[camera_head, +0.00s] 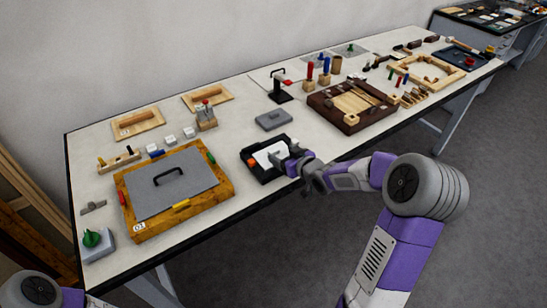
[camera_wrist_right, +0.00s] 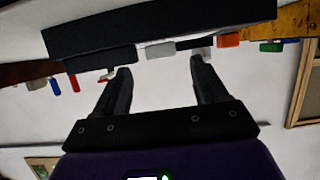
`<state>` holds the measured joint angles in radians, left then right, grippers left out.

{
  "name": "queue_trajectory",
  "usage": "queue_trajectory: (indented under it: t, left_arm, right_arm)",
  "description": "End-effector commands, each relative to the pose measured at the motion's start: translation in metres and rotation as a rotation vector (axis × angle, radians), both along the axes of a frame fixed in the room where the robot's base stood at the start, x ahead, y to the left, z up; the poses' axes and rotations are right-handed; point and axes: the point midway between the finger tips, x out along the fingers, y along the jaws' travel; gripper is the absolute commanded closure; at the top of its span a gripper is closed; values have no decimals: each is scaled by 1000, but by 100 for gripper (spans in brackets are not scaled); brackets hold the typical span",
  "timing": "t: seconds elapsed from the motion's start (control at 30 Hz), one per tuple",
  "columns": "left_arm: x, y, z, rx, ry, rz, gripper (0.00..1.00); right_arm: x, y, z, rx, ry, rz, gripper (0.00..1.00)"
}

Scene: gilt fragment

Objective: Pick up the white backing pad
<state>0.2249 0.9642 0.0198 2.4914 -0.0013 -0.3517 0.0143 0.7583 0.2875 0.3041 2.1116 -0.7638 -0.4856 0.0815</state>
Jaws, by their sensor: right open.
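The white backing pad (camera_head: 266,154) lies in a black tray (camera_head: 258,176) near the front edge of the table. My right gripper (camera_head: 287,163) is at the tray's right side, beside the pad and partly covering it. In the right wrist view the picture is upside down, and my gripper (camera_wrist_right: 158,72) has its two dark fingers spread with nothing held. A pale block that looks like the pad (camera_wrist_right: 160,50) shows over the tray's dark wall (camera_wrist_right: 160,28), between the fingertips. I cannot tell if the fingers touch anything. My left gripper is out of view.
An orange block (camera_head: 251,161) sits in the tray's left side. A wooden board with a grey handled plate (camera_head: 170,185) stands left of the tray. A grey pad (camera_head: 274,119) lies behind it, and a dark wooden frame (camera_head: 347,124) stands to the right. Clear table lies between them.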

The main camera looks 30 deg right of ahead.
Motion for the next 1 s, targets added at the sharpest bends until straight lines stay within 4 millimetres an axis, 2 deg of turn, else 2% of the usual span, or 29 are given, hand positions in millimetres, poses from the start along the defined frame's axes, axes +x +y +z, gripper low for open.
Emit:
queue_trajectory:
  t: [0.03, 0.2, 0.5, 0.9, 1.0]
  left_arm:
    - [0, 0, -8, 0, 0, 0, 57]
    - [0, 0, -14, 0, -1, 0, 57]
    - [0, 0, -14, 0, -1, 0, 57]
    - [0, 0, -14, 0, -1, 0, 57]
    - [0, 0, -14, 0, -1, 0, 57]
  right_arm:
    - [9, 3, -6, 2, -3, 4, 28]
    - [28, 5, -13, 2, -1, 1, 28]
    - [32, 5, -13, 0, 0, 1, 28]
    - [32, 5, -13, 0, 0, 0, 88]
    - [32, 5, -13, 0, -1, 1, 88]
